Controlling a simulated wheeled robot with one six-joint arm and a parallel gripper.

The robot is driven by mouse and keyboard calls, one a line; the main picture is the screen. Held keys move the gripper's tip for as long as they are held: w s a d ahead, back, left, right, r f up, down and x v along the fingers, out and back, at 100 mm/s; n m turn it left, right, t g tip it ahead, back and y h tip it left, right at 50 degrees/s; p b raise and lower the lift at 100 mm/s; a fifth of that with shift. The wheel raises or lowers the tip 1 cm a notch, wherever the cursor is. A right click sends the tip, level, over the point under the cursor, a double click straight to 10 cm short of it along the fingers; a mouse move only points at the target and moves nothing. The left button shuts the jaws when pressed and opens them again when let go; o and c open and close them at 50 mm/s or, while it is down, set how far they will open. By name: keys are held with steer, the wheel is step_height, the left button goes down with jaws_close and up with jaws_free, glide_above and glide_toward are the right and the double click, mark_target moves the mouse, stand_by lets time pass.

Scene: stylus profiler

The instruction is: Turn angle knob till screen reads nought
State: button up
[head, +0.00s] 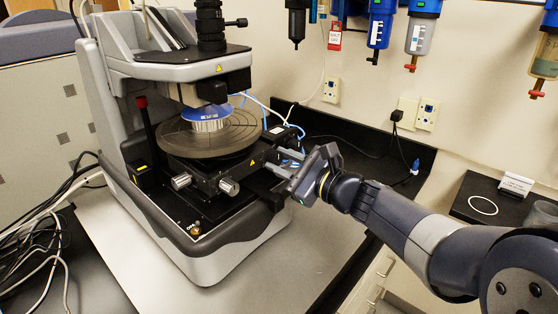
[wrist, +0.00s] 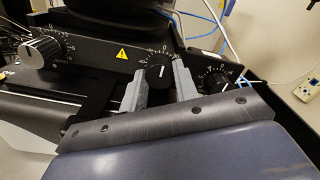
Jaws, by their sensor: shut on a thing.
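My gripper (head: 283,163) is at the right side of the stylus profiler's stage, reaching in from the right. In the wrist view, its two grey fingers (wrist: 159,70) stand on either side of a black knob (wrist: 157,73) with a white-marked dial above it, and are shut on it. I cannot read any label that says whether this is the angle knob. In the head view the gripper hides this knob. A second black knob (wrist: 217,83) with a dial sits just right of the right finger. No screen with a reading is in view.
A larger silver knob (wrist: 38,50) is at the left of the panel, past a yellow warning triangle (wrist: 122,51). The round stage (head: 210,140) is above the panel. Blue and white cables (wrist: 212,28) run close behind the knobs. The bench front (head: 270,260) is clear.

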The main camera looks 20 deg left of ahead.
steer(key=shift+f+n+b, duration=0.3)
steer(key=shift+n+b, duration=0.2)
steer(key=shift+b, duration=0.7)
steer(key=shift+c, duration=0.2)
steer(key=shift+n+b, duration=0.7)
steer(key=shift+b, duration=0.5)
steer(key=n+b, duration=0.5)
steer(key=b, duration=0.2)
steer(key=shift+n+b, duration=0.8)
steer(key=shift+b, duration=0.05)
steer(key=shift+r, duration=0.3)
steer(key=o, duration=1.1)
steer(key=shift+p, duration=0.3)
steer(key=shift+d, duration=0.15)
